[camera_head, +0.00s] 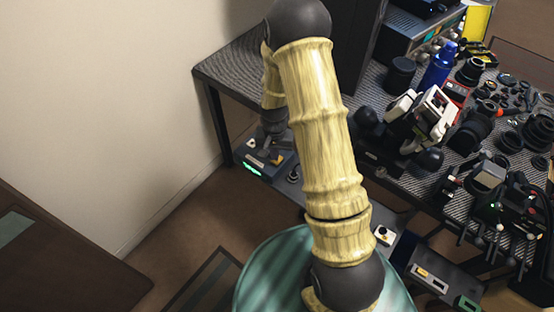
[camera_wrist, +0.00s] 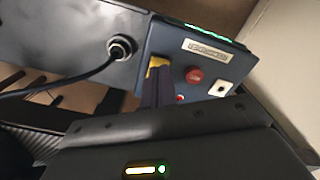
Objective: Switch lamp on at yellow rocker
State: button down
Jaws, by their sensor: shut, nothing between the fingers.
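The yellow rocker (camera_wrist: 157,62) sits on a blue-grey control box (camera_wrist: 240,60), and only part of it shows past my fingers in the wrist view. In the head view the rocker (camera_head: 277,158) is a small yellow spot on the box (camera_head: 262,166) at the low shelf left of the bench. My gripper (camera_wrist: 157,74) is shut and empty, its dark fingertips right at the rocker. Whether they touch it or only overlap it in view, I cannot tell. In the head view my gripper (camera_head: 274,140) is small, above the box. I cannot make out which thing is the lamp.
The box also has a red button (camera_wrist: 194,75), a label (camera_wrist: 207,50), a white plate (camera_wrist: 221,88) and a lit green strip (camera_wrist: 212,33). A cable plug (camera_wrist: 121,47) sits beside it. The bench (camera_head: 225,72) stands behind, crowded with lens parts at right.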

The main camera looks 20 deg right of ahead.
jog(key=shift+f+b, duration=0.45)
jog(key=shift+f, duration=0.35)
dwell(0.4)
notch_tip(320, 180, up, 7)
jog(key=p, duration=0.6)
dwell(0.5)
dwell(0.4)
jog(key=s+r+n+t+p, duration=0.1)
jog(key=s+r+p, duration=0.3)
jog(key=r, duration=1)
jog(key=s+r+n+t+p, duration=0.1)
jog(key=s+r+n+p, duration=0.2)
jog(key=s+r, duration=0.7)
notch_tip(320, 180, up, 4)
jog(key=shift+s+r+n+t+p, duration=0.1)
jog(key=shift+s+n+t+p, duration=0.25)
jog(key=shift+p, duration=0.5)
jog(key=shift+w, duration=0.15)
